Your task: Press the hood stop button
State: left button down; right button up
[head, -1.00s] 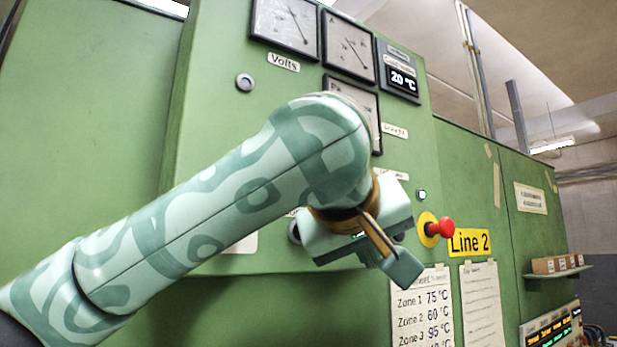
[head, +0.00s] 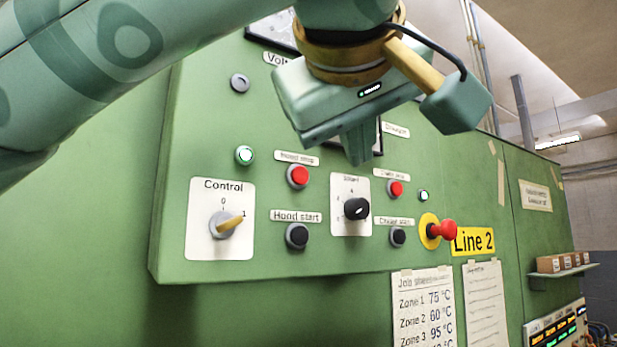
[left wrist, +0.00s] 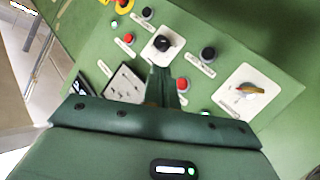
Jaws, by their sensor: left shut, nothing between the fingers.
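The hood stop button is a red round button (head: 298,177) on the green panel, under a small blurred label and above the black hood start button (head: 297,236). In the left wrist view the red button (left wrist: 182,84) is just right of the fingertips, partly hidden by them. My left gripper (head: 358,158) is shut and empty, pointing down in front of the panel. In the head view its tips are right of and slightly above the red button, apart from it in the picture. My right gripper is not in view.
A speed knob (head: 356,208) is just below the tips. Another red button (head: 396,189) and a black one (head: 398,237) sit to its right. A control switch (head: 227,225) is at left, with a lit green lamp (head: 244,155) above. A red emergency stop (head: 443,230) protrudes at right.

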aim_at(300, 175)
pick_arm(q)
jog(key=w+a, duration=0.1)
jog(key=w, duration=0.1)
jog(key=w+a+p, duration=0.1)
jog(key=w+a, duration=0.3)
jog(key=w, duration=0.1)
jog(key=shift+p, duration=0.3)
dwell(0.5)
jog(key=shift+w+a, duration=0.1)
dwell(1.3)
jog(key=shift+w+a, duration=0.15)
jog(key=shift+w, duration=0.05)
